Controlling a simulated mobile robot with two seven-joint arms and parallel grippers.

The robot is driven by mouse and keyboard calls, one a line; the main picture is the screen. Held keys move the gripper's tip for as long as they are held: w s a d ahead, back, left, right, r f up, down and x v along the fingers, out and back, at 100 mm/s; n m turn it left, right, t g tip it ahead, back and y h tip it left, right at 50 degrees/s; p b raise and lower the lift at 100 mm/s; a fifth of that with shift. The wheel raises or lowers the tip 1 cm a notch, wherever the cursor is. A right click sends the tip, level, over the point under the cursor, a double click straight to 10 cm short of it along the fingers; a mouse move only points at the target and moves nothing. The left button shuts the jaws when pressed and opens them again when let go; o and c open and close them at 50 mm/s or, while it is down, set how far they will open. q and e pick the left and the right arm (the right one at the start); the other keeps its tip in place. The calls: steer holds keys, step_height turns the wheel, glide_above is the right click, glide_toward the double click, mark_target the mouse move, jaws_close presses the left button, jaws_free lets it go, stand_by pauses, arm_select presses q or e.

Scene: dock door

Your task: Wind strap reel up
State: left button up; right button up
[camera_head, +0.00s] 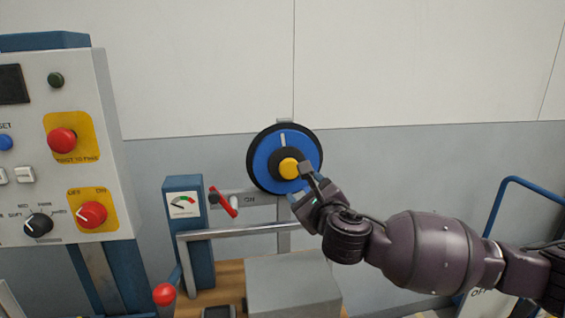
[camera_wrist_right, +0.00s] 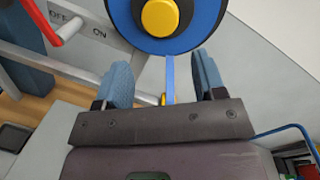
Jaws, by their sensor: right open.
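The strap reel (camera_head: 265,160) is a blue disc with a black rim and a yellow hub (camera_head: 288,168), mounted upright at the wall. A pale mark shows near the top of its face. It also shows at the top of the right wrist view (camera_wrist_right: 193,40), partly cut off, with a blue strap (camera_wrist_right: 170,78) hanging down from it. My right gripper (camera_head: 300,183) is at the reel's lower right, close to the hub. In the right wrist view its two blue fingers (camera_wrist_right: 164,80) are apart, with the strap visible between them. Contact cannot be told. My left gripper is not in view.
A red-handled lever (camera_head: 223,203) with OFF/ON marks sits left of the reel. A gauge post (camera_head: 183,202), a metal rail (camera_head: 235,231) and a grey box (camera_head: 293,278) are below. A control panel (camera_head: 60,140) stands left. A blue tubular frame (camera_head: 497,205) is at right.

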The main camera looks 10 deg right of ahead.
mark_target(292, 171)
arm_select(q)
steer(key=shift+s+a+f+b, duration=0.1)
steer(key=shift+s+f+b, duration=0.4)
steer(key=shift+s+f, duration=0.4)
arm_select(e)
steer(key=w, duration=0.7)
steer(key=w+a, duration=0.1)
steer(key=w, duration=0.2)
steer(key=shift+w+a, duration=0.1)
steer(key=shift+w, duration=0.3)
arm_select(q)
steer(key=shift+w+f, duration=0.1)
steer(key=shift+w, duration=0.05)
